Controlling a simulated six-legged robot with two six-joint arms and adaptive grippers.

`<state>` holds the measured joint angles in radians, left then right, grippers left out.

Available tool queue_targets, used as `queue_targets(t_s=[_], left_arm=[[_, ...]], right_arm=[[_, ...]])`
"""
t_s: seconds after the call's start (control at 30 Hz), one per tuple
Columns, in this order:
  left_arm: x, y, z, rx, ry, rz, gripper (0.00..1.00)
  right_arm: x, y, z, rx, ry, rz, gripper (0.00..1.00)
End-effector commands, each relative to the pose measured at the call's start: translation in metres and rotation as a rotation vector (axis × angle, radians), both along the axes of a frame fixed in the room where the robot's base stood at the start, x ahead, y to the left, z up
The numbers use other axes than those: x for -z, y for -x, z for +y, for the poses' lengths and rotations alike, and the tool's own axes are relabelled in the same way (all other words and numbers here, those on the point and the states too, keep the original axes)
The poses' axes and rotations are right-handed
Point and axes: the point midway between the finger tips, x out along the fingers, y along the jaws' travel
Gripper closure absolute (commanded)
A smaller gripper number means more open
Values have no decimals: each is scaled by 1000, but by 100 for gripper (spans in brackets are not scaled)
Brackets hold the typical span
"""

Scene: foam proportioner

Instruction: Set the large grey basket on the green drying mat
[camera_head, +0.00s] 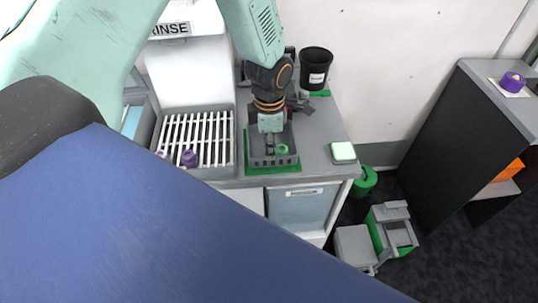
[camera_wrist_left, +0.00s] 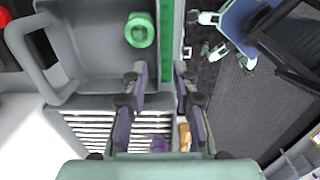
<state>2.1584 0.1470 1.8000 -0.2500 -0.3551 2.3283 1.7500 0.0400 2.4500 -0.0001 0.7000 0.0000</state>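The large grey basket (camera_head: 256,160) stands upright over the green drying mat (camera_head: 272,170) on the counter; green shows along its front and left sides. I cannot tell whether its whole base touches the mat. In the left wrist view, the basket (camera_wrist_left: 95,70) fills the upper left, with a loop handle and a green ring-shaped item (camera_wrist_left: 139,30) inside. The mat (camera_wrist_left: 166,50) shows as a green strip beside its wall. My left gripper (camera_head: 270,146) points down at the basket; its fingers (camera_wrist_left: 161,72) are apart near the wall. My right gripper is not in view.
A white-slatted rack (camera_head: 195,140) with a purple item (camera_head: 189,158) lies left of the basket. A black cup (camera_head: 315,66) stands behind. A pale green sponge-like block (camera_head: 343,152) sits at the counter's right edge. Green-grey bins (camera_head: 392,230) stand on the floor.

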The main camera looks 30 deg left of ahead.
Motion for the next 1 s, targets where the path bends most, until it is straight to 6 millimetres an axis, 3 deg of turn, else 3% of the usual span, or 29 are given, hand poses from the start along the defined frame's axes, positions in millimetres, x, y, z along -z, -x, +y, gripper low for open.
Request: queue_targets(t_s=[0.1,0.3,0.6,0.77,1.0], left_arm=[[-25,-1,0,-1,1,-4,72],[-52,0,0,-1,1,-2,72],[-61,1,0,2,1,1,72],[-41,15,-7,125,12,10,72],[24,71,-26,614,48,3,72]], right_arm=[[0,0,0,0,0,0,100],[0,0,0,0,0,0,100],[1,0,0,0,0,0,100],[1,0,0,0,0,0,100],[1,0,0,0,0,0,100]])
